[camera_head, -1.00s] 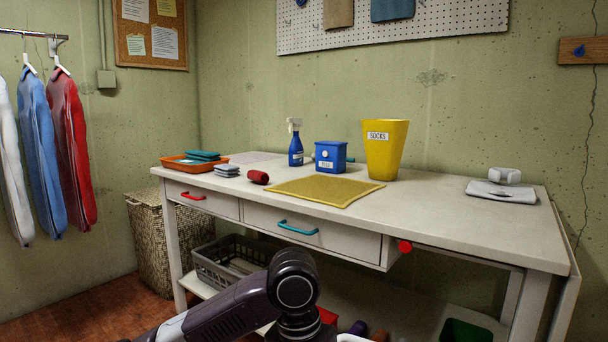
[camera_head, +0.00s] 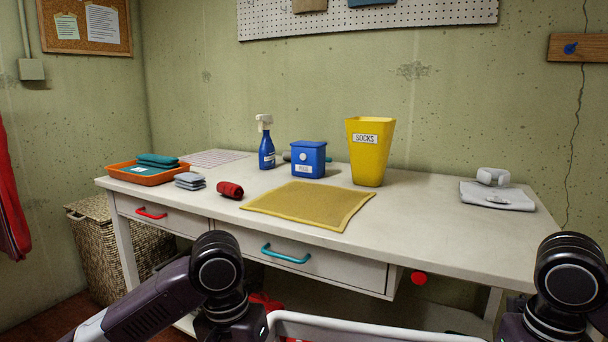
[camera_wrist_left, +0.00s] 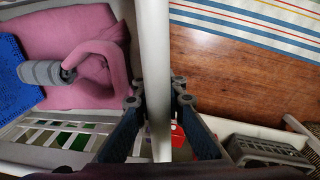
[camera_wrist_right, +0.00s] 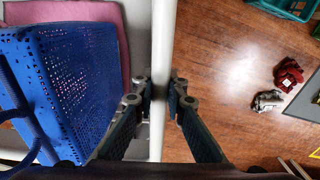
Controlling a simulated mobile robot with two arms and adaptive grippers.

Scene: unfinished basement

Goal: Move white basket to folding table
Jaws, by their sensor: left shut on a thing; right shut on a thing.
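The white basket (camera_head: 375,326) shows its rim at the bottom of the head view, in front of the table and below its top. In the left wrist view, my left gripper (camera_wrist_left: 157,98) is shut on the basket's rim (camera_wrist_left: 154,40). In the right wrist view, my right gripper (camera_wrist_right: 160,95) is shut on the opposite rim (camera_wrist_right: 163,40). Inside are pink cloth (camera_wrist_left: 70,30) and a blue perforated container (camera_wrist_right: 70,80). The folding table (camera_head: 440,235) is a long white table with drawers. Both fingertips are hidden in the head view.
On the table are a yellow mat (camera_head: 310,204), yellow socks bin (camera_head: 369,155), blue box (camera_head: 308,160), spray bottle (camera_head: 266,148), red roll (camera_head: 230,190), grey cloths (camera_head: 189,180), orange tray (camera_head: 145,176) and folded grey cloth (camera_head: 495,196). The front right of the top is bare.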

